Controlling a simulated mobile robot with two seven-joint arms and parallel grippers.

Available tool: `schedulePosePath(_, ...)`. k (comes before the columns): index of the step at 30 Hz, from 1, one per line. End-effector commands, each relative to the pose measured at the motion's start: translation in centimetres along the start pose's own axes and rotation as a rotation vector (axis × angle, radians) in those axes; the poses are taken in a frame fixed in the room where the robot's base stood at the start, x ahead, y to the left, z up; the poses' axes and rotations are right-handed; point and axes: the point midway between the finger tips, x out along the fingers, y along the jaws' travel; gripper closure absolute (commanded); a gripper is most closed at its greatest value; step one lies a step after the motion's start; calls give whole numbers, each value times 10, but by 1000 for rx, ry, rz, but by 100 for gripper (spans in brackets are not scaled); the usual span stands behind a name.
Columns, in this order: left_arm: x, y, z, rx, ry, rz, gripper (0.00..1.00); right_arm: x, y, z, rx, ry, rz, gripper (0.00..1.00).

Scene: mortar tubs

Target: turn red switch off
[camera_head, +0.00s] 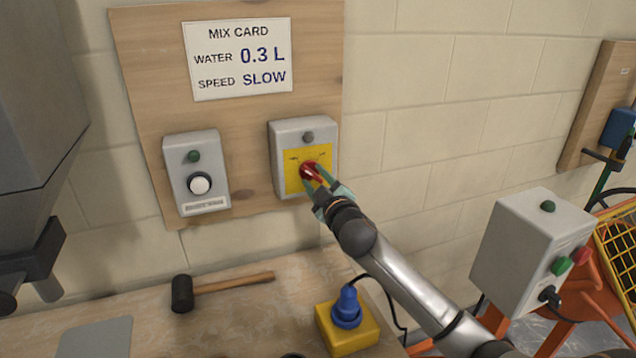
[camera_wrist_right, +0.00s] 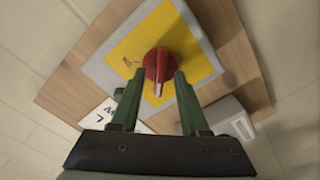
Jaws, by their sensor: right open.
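The red switch (camera_head: 309,170) is a rotary knob on a yellow plate (camera_head: 293,181) of a grey box (camera_head: 288,131) fixed to a wooden wall board. My right gripper (camera_head: 318,183) is at the knob, its fingers reaching towards it. In the right wrist view the red knob (camera_wrist_right: 158,66), with a pale pointer line, lies between and just beyond the open green fingertips (camera_wrist_right: 155,78). I cannot tell whether either finger touches it. The plate's markings are too small to read. My left gripper is not in view.
A second grey box (camera_head: 198,173) with a white button is left of the switch, under a mix card (camera_head: 238,58). A mallet (camera_head: 215,289) and a blue plug on a yellow block (camera_head: 347,329) are on the bench below. Another control box (camera_head: 520,250) stands at right.

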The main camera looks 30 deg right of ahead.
Motion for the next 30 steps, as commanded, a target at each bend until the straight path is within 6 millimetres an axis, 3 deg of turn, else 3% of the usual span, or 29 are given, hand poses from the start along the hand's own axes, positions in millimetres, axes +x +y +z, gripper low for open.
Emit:
schedulePosePath(8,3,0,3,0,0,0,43,-23,-2,1,0,0,-2,55)
schedulePosePath(21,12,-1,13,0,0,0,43,-99,-2,2,-1,-1,-2,55)
schedulePosePath(30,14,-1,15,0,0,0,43,-124,0,1,-1,-2,-1,55)
